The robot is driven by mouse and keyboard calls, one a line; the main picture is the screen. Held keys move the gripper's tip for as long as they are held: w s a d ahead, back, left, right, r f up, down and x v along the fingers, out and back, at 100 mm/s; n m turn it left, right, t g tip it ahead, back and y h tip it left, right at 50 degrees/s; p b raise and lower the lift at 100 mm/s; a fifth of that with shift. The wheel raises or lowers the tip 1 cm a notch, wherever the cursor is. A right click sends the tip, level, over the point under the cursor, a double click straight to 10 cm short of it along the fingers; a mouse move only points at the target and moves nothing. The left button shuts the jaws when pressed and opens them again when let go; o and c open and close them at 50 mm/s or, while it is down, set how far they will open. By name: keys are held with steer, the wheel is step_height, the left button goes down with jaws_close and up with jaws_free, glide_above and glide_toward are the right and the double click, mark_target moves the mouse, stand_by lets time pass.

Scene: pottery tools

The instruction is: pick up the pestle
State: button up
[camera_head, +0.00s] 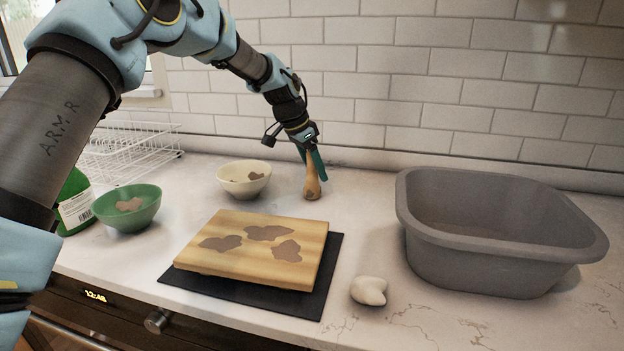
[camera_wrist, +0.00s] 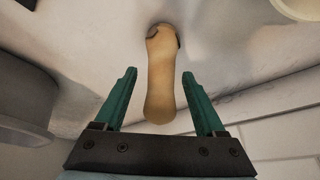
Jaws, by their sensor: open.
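The pestle (camera_head: 312,186) is light wood with a dark patch at its lower end. It stands upright on the counter near the tiled wall, right of the cream bowl. In the wrist view the pestle (camera_wrist: 161,75) shows between the two green fingers, its near end reaching between them with a gap on each side. My gripper (camera_head: 312,163) is above it, pointing down, with its fingers beside the pestle's upper part. In the wrist view my gripper (camera_wrist: 160,76) is open and holds nothing.
A cream bowl (camera_head: 231,185) stands close on the left, and a green bowl (camera_head: 110,218) farther left. A stained wooden board (camera_head: 225,228) lies on a black mat (camera_head: 325,272) in front. A grey basin (camera_head: 480,250) stands right, a white lump (camera_head: 368,291) at front.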

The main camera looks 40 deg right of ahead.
steer(key=shift+x, duration=0.8)
steer(key=shift+c, duration=0.4)
jaws_close()
